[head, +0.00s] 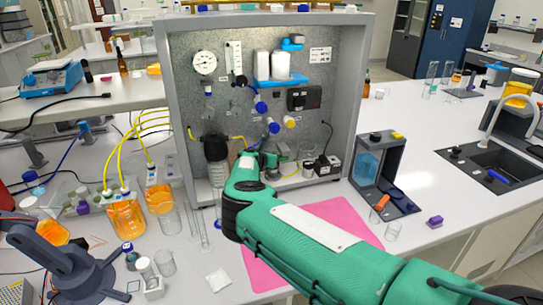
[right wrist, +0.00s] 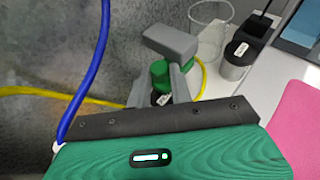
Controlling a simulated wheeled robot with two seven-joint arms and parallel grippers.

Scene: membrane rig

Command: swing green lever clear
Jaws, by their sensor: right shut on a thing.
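My right arm reaches across the head view from the lower right to the grey membrane rig (head: 357,100). Its hand covers the lower middle of the rig's panel, so its fingertips are hidden there. In the right wrist view my right gripper (right wrist: 163,90) is shut on the green lever (right wrist: 160,72). The lever is a small green part with a white label, between the two grey fingers. A grey block (right wrist: 168,41) sits just beyond it. Much of the lever is hidden by the fingers. My left gripper does not show.
In the right wrist view a blue tube (right wrist: 92,70) and a yellow tube (right wrist: 45,92) run close to the hand. A clear beaker (right wrist: 208,42) and a dark labelled jar (right wrist: 237,62) stand beyond. A pink mat (head: 352,216) lies under my arm. Orange-filled beakers (head: 128,218) stand at left.

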